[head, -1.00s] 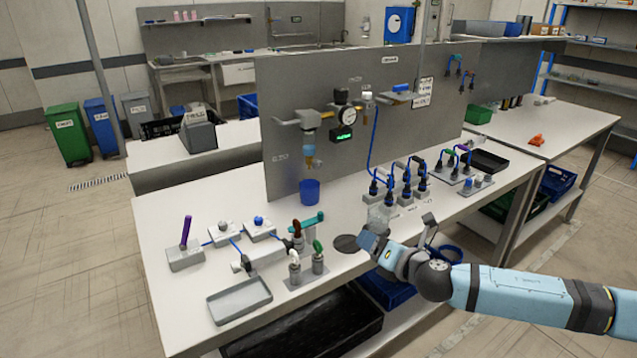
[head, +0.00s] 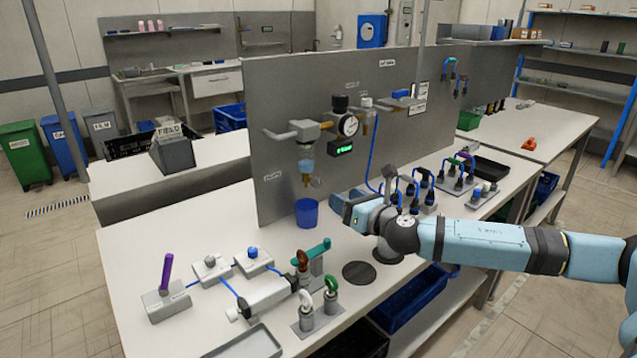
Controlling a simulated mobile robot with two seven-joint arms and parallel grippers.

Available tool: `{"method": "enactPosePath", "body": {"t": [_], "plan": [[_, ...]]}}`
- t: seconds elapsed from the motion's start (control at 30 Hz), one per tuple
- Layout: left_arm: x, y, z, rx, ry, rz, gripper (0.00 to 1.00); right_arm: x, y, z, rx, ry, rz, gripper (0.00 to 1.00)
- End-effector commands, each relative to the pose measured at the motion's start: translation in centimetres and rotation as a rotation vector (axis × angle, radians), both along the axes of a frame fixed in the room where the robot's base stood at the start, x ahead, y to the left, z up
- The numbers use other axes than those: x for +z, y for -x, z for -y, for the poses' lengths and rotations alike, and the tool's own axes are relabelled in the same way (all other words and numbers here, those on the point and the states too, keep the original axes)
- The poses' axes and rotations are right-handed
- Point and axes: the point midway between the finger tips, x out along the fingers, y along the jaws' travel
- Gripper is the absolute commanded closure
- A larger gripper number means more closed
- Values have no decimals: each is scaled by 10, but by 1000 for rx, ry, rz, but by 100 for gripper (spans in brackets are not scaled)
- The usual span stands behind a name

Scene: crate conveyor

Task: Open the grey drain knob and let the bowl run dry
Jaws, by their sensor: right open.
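The bowl (head: 306,165) hangs under the regulator on the grey upright panel. It looks clear, with bluish contents above an amber lower part. The small grey drain knob (head: 307,181) is at its bottom; its setting is too small to tell. A blue cup (head: 306,213) stands on the bench below the knob. My right gripper (head: 342,208) is open, with its fingers pointing left. In the picture it lies right of the cup and lower right of the knob, apart from the knob. Nothing shows between its fingers. My left gripper is out of view.
A round gauge (head: 348,125) and a green-lit display (head: 341,147) are right of the bowl. Hoses with black plugs (head: 408,195) stand behind my right arm. Valves and fittings (head: 265,295) fill the bench's front left. A dark disc (head: 358,272) lies flat on clear bench.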

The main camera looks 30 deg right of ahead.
Motion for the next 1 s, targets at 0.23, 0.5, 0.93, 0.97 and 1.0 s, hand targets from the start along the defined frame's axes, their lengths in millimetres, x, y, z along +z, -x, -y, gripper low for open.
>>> {"method": "enactPosePath", "body": {"t": [0.23, 0.5, 0.93, 0.97, 1.0], "plan": [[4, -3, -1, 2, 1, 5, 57, 2, -47, -5, 0, -4, 4, 44], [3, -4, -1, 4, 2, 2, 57, 1, -87, -7, 1, -2, 1, 44], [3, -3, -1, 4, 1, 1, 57, 0, -98, -8, 1, -1, 0, 44], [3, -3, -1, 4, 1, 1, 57, 0, -98, -8, 1, -1, 0, 46], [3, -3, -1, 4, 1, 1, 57, 0, -98, -8, 1, -1, 0, 56]]}}
